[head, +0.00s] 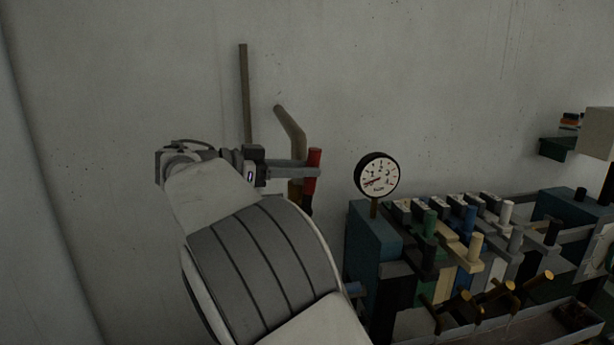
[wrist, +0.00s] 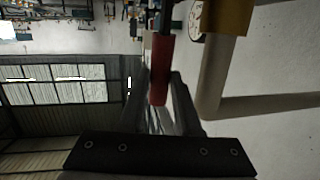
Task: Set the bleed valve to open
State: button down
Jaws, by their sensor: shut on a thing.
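The bleed valve has a red lever handle (head: 314,160) that stands nearly upright, tilted slightly. Its brass-coloured body (head: 294,188) sits at the lower end of a bent grey pipe (head: 292,130) on the wall, partly hidden behind my gripper. My gripper (head: 309,173) reaches in from the left and is shut on the red handle. In the wrist view the red handle (wrist: 160,68) lies between my fingers (wrist: 163,88), beside the brass body (wrist: 228,14) and the pipe (wrist: 212,72). The handle runs roughly along the brass body.
A round pressure gauge (head: 377,175) stands on a blue block (head: 372,238) just right of the valve. Several coloured blocks and levers (head: 460,235) crowd the lower right. A thin vertical rod (head: 245,90) is on the wall behind my gripper. The wall above is clear.

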jog(key=shift+a, duration=0.1)
dwell(0.3)
jog(key=c, duration=0.6)
grip_release()
jog(key=shift+p+v, duration=0.95)
jog(key=shift+v, duration=7.75)
jog(key=shift+s+f, duration=0.1)
jog(key=shift+f, duration=0.1)
